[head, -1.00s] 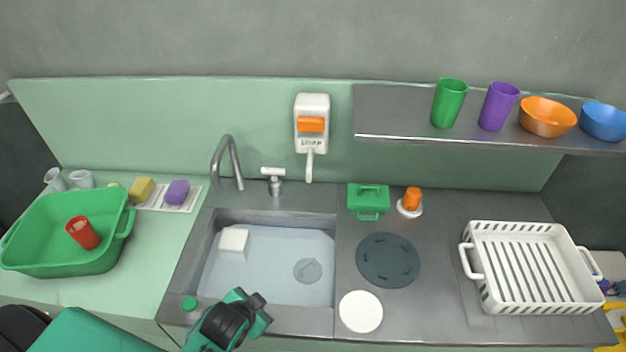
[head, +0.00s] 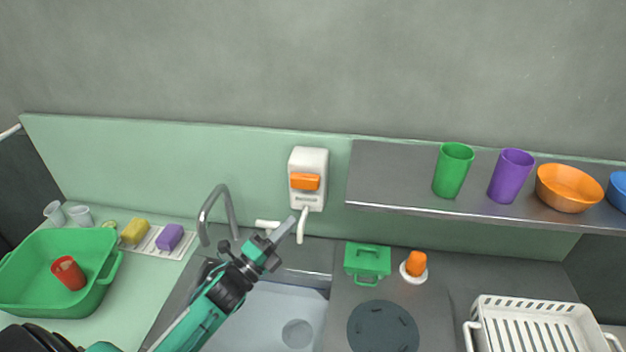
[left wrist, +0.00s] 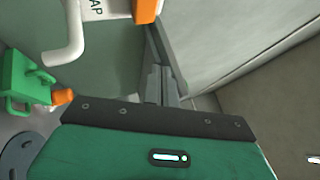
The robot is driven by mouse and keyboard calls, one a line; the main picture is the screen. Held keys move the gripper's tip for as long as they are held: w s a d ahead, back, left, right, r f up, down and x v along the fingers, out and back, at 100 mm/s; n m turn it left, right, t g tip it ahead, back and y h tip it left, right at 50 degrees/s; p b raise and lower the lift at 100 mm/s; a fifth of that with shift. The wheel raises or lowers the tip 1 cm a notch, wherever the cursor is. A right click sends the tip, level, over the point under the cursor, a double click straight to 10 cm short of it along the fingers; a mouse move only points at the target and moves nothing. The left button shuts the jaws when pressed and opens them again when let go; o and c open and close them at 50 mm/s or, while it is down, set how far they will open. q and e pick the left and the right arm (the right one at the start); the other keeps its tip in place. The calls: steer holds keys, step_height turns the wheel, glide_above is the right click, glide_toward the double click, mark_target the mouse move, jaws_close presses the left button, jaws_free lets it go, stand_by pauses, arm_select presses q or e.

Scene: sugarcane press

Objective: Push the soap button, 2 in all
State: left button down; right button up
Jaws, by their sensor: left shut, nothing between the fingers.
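The white soap dispenser (head: 308,165) is mounted on the green back wall above the sink, with an orange button (head: 305,181) on its front and a white spout below. My left gripper (head: 286,228) is shut and empty. In the head view its tip is below and slightly left of the dispenser, apart from the button. In the left wrist view the orange button (left wrist: 146,10) and the white spout (left wrist: 66,40) are at the top, left of the shut fingers (left wrist: 162,80). My right gripper is in neither view.
A shelf (head: 400,188) with cups and bowls juts out right of the dispenser. A green box (head: 367,261), an orange-topped item (head: 416,264) and a white rack (head: 540,305) are on the counter.

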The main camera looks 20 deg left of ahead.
mark_target(313, 180)
arm_select(q)
steer(key=r+m+h, duration=0.1)
steer(key=m+h, duration=0.1)
steer(key=shift+w+d+r+m, duration=0.15)
steer(key=shift+d+r+m, duration=0.1)
steer(key=shift+r+m, duration=0.1)
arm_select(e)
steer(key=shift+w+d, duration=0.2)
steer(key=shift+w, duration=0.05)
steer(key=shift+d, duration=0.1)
